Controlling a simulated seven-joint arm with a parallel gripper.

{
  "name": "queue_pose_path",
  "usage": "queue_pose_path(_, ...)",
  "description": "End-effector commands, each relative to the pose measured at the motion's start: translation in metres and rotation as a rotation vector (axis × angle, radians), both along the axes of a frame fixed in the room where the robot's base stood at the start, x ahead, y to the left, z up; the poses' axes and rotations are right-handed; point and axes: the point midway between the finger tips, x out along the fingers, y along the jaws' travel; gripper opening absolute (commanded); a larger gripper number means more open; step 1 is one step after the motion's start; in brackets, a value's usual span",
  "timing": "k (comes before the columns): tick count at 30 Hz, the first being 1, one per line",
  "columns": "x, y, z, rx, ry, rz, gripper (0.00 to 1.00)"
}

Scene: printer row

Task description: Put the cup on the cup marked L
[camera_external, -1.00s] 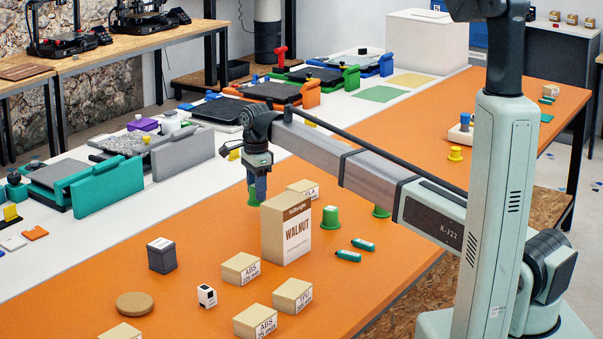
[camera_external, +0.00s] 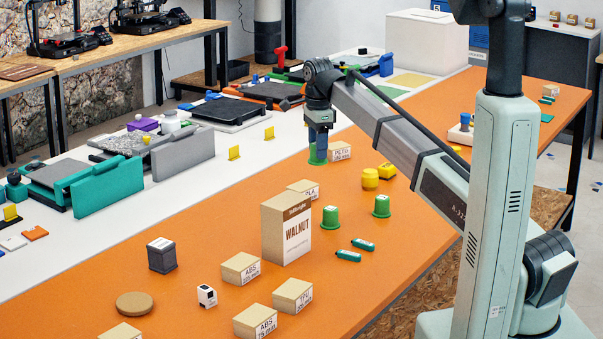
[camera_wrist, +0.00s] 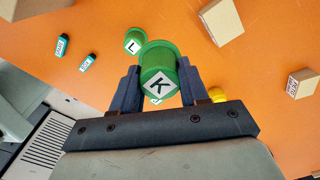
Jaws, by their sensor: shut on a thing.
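My gripper (camera_external: 318,142) is shut on a green cup (camera_external: 317,156). The wrist view shows its white label marked K (camera_wrist: 158,85), between my two fingers. In the external view the held cup is beside the PETG box, apart from the other cups. A green cup marked L (camera_wrist: 133,41) stands on the orange table at upper left in the wrist view; it appears to be the green cup (camera_external: 330,217) right of the walnut box. Another green cup (camera_external: 381,206) stands further right; in the wrist view, the held cup mostly hides what appears to be it.
The tall walnut box (camera_external: 286,228) stands beside the left green cup. The PETG box (camera_external: 340,151), PLA box (camera_external: 303,188) and yellow cup (camera_external: 370,178) stand nearby. Open orange table lies around the cups.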

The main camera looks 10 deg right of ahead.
Motion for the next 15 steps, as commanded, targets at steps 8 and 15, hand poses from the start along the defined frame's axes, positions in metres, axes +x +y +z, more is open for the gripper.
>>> queue_pose_path(8,-0.05,-0.021,-0.007,0.0,0.0,0.015,0.15)
queue_pose_path(15,-0.058,-0.025,-0.016,0.0,0.001,0.032,0.15)
